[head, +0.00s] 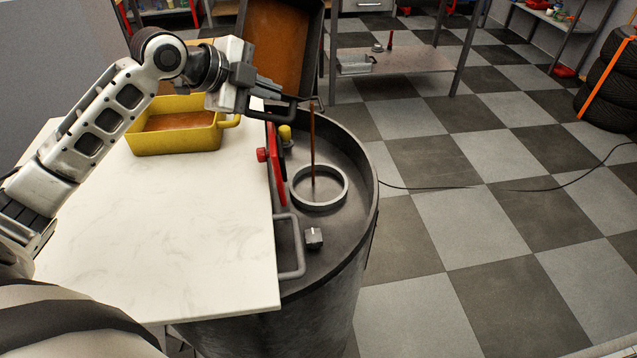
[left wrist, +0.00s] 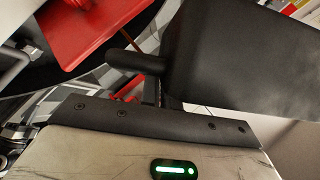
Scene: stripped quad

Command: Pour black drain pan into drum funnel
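The black drain pan (head: 315,55) is tipped steeply above the far side of the drum, with brown liquid inside. A thin brown stream (head: 313,130) falls from its lower corner into the drum funnel, a grey ring (head: 319,204) on the dark drum top (head: 350,215). My left gripper (head: 272,93) is at the pan's handle (head: 284,112) and appears shut on it; the fingertips are partly hidden. In the left wrist view the pan's dark side (left wrist: 240,60) and handle (left wrist: 138,63) are close to the gripper. My right gripper is not in view.
A yellow pan (head: 175,142) with brown liquid stands on the white table (head: 190,240). A red panel (head: 276,165) stands upright beside the ring. A small dark block (head: 314,238) lies on the drum. Checkered floor to the right is mostly clear.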

